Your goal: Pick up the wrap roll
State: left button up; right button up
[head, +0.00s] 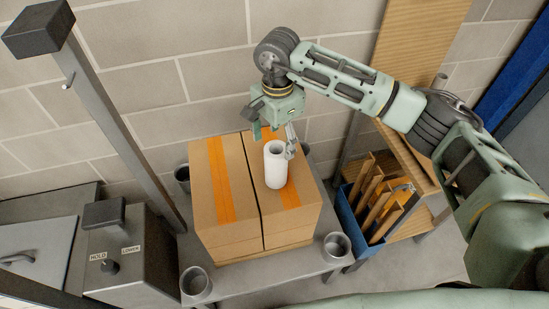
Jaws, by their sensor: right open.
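The wrap roll (276,168) is a white upright cylinder with a hole in its top. It stands on top of the cardboard boxes (235,228), near the middle of their upper face. My right gripper (273,137) is open and points down just behind and above the roll. One finger shows to the left of the roll and the other at its upper right. I cannot tell whether a finger touches the roll. My left gripper is out of view.
The boxes, with orange tape, sit on a grey table with metal cups (337,246) at its corners. A blue bin (352,222) with cardboard pieces stands at right beside a wooden rack (408,160). A grey control box (128,255) and a slanted post (120,125) stand at left.

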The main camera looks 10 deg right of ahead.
aim_at(277, 153)
jog(key=shift+s+f+p, duration=0.35)
jog(key=shift+f+p, duration=0.25)
jog(key=shift+f, duration=0.2)
jog(key=shift+w+f+p, duration=0.15)
jog(key=shift+f+p, duration=0.35)
jog(key=shift+f, duration=0.25)
jog(key=shift+w+f, duration=0.25)
jog(key=shift+f, duration=1.2)
jog(key=c, duration=1.6)
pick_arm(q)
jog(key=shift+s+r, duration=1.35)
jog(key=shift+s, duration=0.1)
pick_arm(e)
grip_shut()
